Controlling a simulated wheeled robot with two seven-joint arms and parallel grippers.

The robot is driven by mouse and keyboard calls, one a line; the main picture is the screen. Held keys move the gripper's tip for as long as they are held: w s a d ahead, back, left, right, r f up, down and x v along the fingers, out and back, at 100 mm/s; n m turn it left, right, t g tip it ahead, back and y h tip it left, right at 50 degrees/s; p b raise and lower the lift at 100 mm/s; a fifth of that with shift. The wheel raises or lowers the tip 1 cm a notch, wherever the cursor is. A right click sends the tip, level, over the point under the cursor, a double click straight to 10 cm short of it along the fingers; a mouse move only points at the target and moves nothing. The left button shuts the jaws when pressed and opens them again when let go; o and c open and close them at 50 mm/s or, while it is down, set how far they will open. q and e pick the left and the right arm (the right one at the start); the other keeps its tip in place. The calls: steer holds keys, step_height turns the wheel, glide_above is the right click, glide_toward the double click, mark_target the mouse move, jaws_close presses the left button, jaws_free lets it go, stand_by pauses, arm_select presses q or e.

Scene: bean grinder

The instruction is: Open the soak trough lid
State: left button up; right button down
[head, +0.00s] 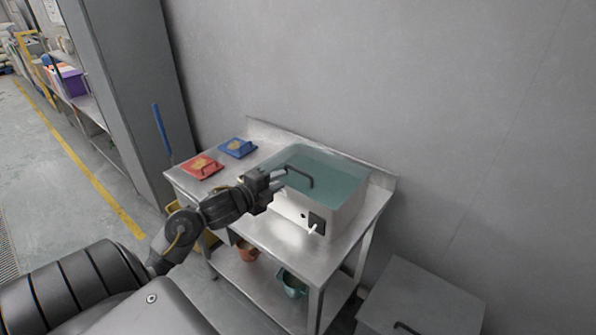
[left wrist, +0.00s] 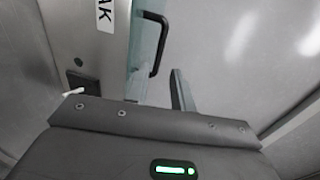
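The soak trough (head: 318,208) is a pale metal box on the steel table, with a translucent teal lid (head: 335,182) lying shut on top. A black bar handle (head: 299,177) stands on the lid; it also shows in the left wrist view (left wrist: 160,45). My left gripper (head: 279,180) is at the trough's left front edge, close to the handle and apart from it. Its fingertips look spread, with nothing between them. One finger (left wrist: 181,92) shows in the left wrist view, beside the handle; the other is not clear there. My right gripper is not in view.
A red lidded item (head: 199,167) and a blue one (head: 238,147) lie on the left of the steel table (head: 267,226). A teal pot (head: 291,286) and an orange pot (head: 247,250) are on the lower shelf. A grey box (head: 420,300) stands right; the wall is behind.

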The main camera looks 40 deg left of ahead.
mark_target(298, 170)
arm_select(q)
steer(key=w, duration=0.3)
steer(key=w+f+p, duration=0.1)
steer(key=w, duration=0.2)
steer(key=w+f, duration=0.1)
steer(key=w, duration=0.2)
steer(key=shift+w+p, duration=0.15)
steer(key=shift+p, duration=0.15)
steer(key=shift+a, duration=0.1)
jaws_close()
